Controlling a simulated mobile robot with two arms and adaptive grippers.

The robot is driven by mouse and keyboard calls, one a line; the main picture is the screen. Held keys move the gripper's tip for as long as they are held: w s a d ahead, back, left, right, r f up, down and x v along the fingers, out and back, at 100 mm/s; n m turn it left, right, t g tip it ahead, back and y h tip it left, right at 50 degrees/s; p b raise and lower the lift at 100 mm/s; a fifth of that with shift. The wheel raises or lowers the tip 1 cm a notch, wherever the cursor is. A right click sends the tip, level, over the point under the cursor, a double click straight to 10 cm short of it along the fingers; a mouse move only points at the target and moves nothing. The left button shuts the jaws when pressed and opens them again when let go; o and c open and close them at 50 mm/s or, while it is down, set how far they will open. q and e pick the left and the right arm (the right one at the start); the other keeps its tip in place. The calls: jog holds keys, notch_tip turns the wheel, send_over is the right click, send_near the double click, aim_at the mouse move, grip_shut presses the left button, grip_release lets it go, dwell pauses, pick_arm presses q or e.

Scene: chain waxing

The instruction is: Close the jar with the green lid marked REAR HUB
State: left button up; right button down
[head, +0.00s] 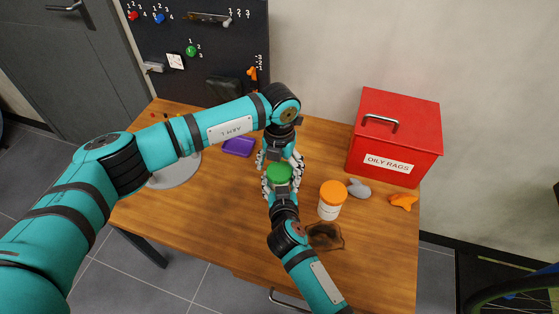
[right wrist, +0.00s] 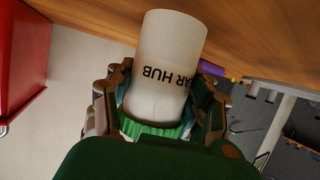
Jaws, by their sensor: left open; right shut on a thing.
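The green lid (head: 279,174) is at the middle of the table in the head view, and its ribbed rim shows in the right wrist view (right wrist: 156,130). My right gripper (head: 281,187) is shut on it, with fingers on both sides. The pale jar (right wrist: 165,50) bears dark letters reading "AR HUB", upside down in the right wrist view. The lid is at the jar's mouth; whether it is fully seated I cannot tell. In the head view the lid and grippers hide the jar. My left gripper (head: 281,158) is open, just behind the lid.
A white jar with an orange lid (head: 333,192) stands close on the right. A red OILY RAGS box (head: 405,115) stands behind right. A purple tray (head: 238,147) is left.

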pick_arm(q)
jog(key=c, duration=1.2)
jog(key=m, duration=0.3)
jog(key=shift+m, duration=0.4)
jog(key=shift+c, duration=0.2)
jog(key=m, duration=0.4)
jog(key=shift+m, duration=0.4)
jog(key=o, duration=1.3)
jog(key=shift+r, duration=2.25)
jog(key=shift+r, duration=0.1)
jog(key=shift+c, duration=0.3)
